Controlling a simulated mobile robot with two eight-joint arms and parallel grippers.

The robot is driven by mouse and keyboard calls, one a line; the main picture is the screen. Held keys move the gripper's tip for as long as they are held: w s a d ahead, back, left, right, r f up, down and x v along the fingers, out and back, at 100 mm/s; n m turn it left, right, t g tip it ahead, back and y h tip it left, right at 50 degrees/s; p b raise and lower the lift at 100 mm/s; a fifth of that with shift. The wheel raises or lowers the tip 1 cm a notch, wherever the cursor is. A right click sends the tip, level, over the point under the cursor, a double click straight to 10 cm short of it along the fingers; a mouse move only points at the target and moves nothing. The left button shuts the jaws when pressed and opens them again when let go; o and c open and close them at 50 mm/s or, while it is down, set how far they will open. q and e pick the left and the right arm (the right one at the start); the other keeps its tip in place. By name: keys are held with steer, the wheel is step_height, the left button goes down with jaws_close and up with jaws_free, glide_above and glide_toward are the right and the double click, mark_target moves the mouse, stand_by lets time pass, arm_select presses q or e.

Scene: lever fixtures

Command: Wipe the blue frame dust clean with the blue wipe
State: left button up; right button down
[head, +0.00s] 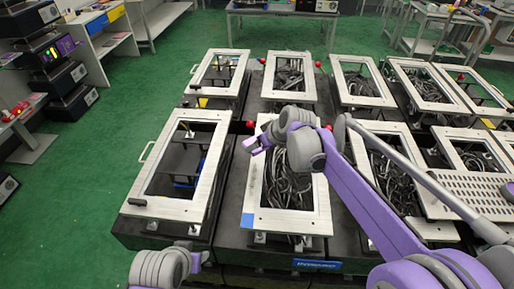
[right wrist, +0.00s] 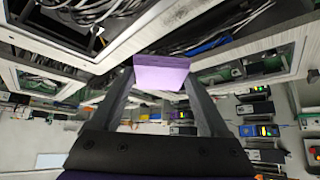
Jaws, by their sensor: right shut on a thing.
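A small blue patch (head: 247,220), likely the blue dust, lies on the near-left corner of the middle white frame (head: 290,223). My right gripper (head: 256,146) is over that frame's left side, farther back than the patch and apart from it. In the right wrist view, the right gripper's two grey fingers are shut on a pale purple block (right wrist: 162,72), which seems to be the wipe, though it looks more purple than blue. My left gripper (head: 198,262) is low at the front, short of the frames. Its fingers are too small to judge.
More white frames on dark bases stand around, such as the left one (head: 139,191) with a side handle. Dark cables (head: 291,187) fill the middle opening. Red knobs (head: 251,125) stick out between frames. My right arm covers part of the right side. Green floor is open at left.

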steer(key=shift+f+g, duration=0.4)
steer(key=shift+f, duration=0.6)
steer(key=shift+w+h, duration=0.1)
steer(key=shift+h, duration=0.2)
steer(key=shift+a+r+g, duration=0.1)
steer(key=shift+r+g, duration=0.15)
steer(key=shift+g, duration=0.05)
steer(key=shift+g+h+p, duration=0.3)
steer(key=shift+h+p, duration=0.1)
steer(key=shift+h, duration=0.1)
steer(key=shift+f, duration=0.1)
